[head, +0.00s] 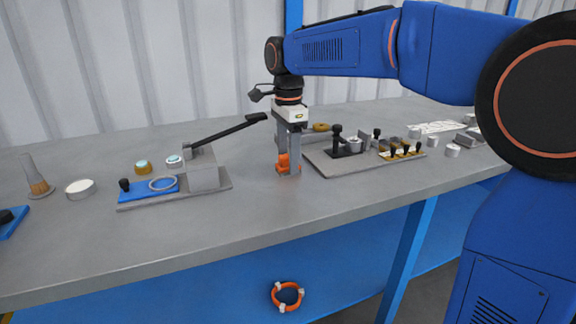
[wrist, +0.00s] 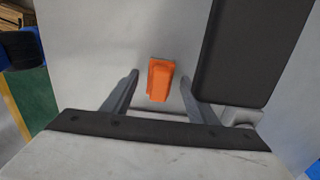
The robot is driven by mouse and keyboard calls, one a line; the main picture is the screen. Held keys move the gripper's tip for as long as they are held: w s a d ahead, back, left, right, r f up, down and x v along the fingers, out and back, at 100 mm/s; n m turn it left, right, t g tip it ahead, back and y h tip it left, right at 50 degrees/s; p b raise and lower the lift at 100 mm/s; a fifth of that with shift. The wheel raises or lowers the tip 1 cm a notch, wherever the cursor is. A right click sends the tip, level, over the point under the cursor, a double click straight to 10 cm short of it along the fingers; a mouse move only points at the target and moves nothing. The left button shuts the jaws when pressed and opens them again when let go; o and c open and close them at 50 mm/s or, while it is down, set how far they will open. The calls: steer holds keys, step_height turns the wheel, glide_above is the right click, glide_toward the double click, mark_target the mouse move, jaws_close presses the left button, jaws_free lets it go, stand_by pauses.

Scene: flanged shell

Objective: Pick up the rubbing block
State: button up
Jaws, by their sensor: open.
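The rubbing block is most likely the small orange block (head: 283,163) on the grey bench, between the two fixtures. It also shows in the wrist view (wrist: 159,80), lying on the grey surface between and ahead of the fingers. My gripper (head: 289,170) points down over it, and one finger hides part of the block in the head view. In the wrist view my gripper (wrist: 157,88) is open, with a gap on each side of the block. Nothing is held. I cannot tell the exact height of the fingertips above the bench.
A fixture plate (head: 222,183) with a long black lever stands left of my gripper. A grey board (head: 338,168) with black knobs lies close on the right. Bare bench (head: 270,211) lies in front. An orange ring (head: 287,284) is below the bench top.

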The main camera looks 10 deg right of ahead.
steer(key=shift+f, duration=0.15)
steer(key=c, duration=1.2)
step_height(320, 180, up, 10)
steer(key=shift+r, duration=0.1)
